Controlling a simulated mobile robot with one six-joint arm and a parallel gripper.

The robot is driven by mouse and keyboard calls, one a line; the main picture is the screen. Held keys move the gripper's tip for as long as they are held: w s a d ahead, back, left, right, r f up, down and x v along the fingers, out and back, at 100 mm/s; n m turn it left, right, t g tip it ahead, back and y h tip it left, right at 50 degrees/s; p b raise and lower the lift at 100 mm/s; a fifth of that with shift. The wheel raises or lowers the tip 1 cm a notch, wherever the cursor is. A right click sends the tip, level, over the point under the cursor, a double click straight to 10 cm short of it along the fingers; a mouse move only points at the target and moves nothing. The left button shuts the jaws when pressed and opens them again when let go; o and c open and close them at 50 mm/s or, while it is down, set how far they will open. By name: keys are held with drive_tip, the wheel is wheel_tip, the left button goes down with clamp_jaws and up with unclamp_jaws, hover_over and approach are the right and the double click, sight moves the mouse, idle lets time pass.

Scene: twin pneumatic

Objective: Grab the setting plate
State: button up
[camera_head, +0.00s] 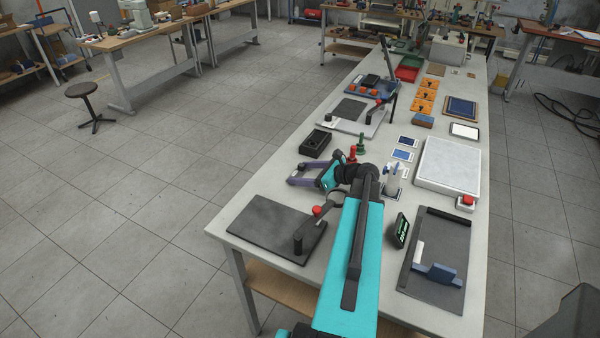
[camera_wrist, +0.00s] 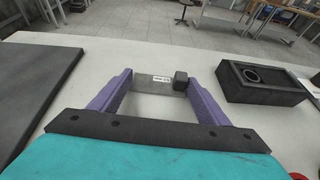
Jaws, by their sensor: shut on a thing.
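The setting plate appears to be the small grey plate (camera_wrist: 147,82) with a white label and a dark block at its right end. It lies across the fingertips in the wrist view. My gripper (camera_wrist: 160,82) is shut on it, one purple finger at each side. In the head view, my gripper (camera_head: 300,176) is low over the white table, near its left edge. The plate is too small to make out clearly there. I cannot tell whether the plate still touches the table.
A black box with a round recess (camera_wrist: 262,83) stands to the right of my gripper. A dark flat plate (camera_wrist: 30,85) lies to the left. Red and green knobs (camera_head: 352,153) stand close by in the head view. The table's left edge is near.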

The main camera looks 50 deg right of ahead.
drive_tip(key=shift+r, duration=0.2)
wheel_tip(320, 180, up, 10)
drive_tip(key=b, duration=0.2)
drive_tip(key=shift+f, duration=0.15)
idle(0.5)
idle(0.6)
